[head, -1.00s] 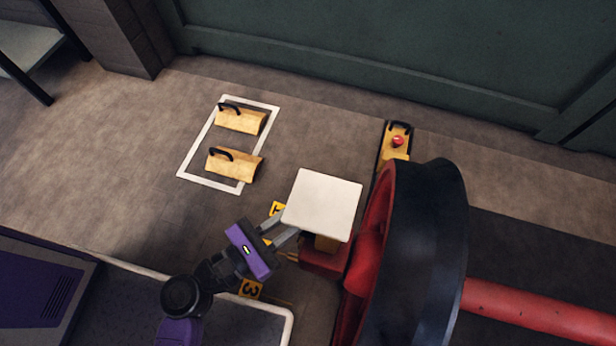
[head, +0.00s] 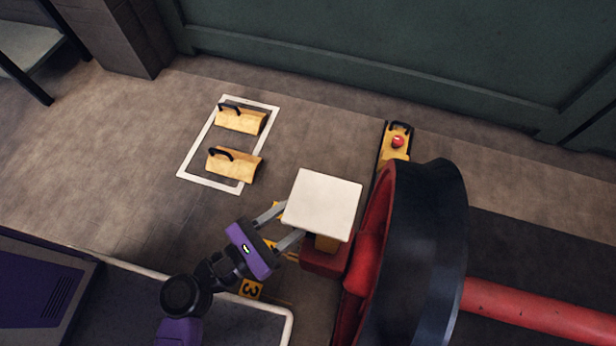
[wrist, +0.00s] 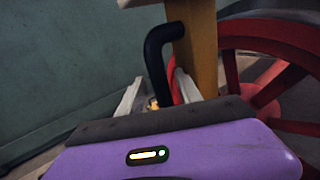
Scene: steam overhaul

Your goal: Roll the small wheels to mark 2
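The wheelset shows in the head view as a large red-spoked wheel with a dark rim (head: 430,250) and a red axle (head: 535,312) running off right. Its red spokes also show in the wrist view (wrist: 268,95). Yellow number tags lie on the floor left of it; the tag reading 3 (head: 251,289) is clear, the others are partly covered by my fingers. My gripper (head: 281,227) is open, its fingers pointing at a yellow post (head: 327,243) under a cream square plate (head: 322,204). In the wrist view a black bent handle (wrist: 157,60) stands by the yellow post, ahead of and apparently between my fingertips (wrist: 158,92); contact is unclear.
A red block (head: 322,262) sits below the post, beside the wheel. Two yellow chocks with black handles (head: 240,121) (head: 233,165) lie in a white floor outline (head: 187,168). A yellow piece with a red knob (head: 396,143) stands behind the wheel.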

